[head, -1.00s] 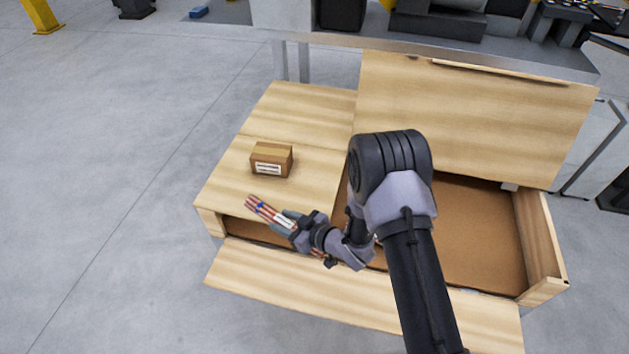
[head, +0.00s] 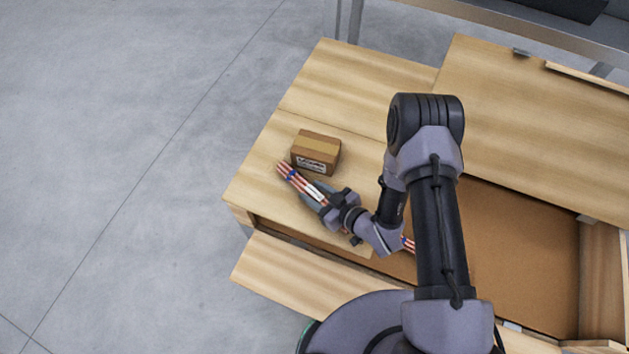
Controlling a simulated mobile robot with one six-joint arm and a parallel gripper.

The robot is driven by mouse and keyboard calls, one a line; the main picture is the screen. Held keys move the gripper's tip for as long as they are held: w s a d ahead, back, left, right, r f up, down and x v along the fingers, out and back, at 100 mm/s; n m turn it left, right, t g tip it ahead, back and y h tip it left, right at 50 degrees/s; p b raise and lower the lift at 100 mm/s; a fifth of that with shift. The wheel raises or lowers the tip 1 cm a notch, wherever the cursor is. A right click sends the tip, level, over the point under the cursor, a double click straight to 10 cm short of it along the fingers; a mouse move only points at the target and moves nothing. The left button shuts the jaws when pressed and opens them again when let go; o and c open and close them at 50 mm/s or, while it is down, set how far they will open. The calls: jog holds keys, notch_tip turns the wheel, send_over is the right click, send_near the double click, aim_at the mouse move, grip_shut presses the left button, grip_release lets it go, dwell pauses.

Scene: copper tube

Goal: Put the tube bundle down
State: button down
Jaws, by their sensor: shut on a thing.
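The tube bundle (head: 294,177) is a sheaf of thin copper-coloured tubes with a blue band and a white label. My gripper (head: 318,194) is shut on it. The bundle slants from upper left to lower right, over the left wooden top of the crate (head: 262,190). Its far right end shows again beyond my wrist, by my arm. The middle of the bundle is hidden behind my gripper and wrist. I cannot tell whether the bundle touches the wooden top.
A small cardboard box (head: 317,151) stands on the wooden top, just beyond the bundle's left end. The crate's right part is open, with a brown floor (head: 520,250) and a raised lid (head: 540,110). A front flap (head: 300,285) hangs outward. Bare wood lies behind the box.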

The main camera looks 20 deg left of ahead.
jog(key=shift+s+d+r, duration=0.2)
jog(key=shift+s+r, duration=0.05)
jog(key=shift+s, duration=0.1)
jog(key=shift+f, duration=0.1)
jog(key=c, duration=1.3)
grip_release()
jog(key=shift+f, duration=0.2)
jog(key=o, duration=0.5)
jog(key=shift+r, duration=0.1)
jog(key=shift+c, duration=0.2)
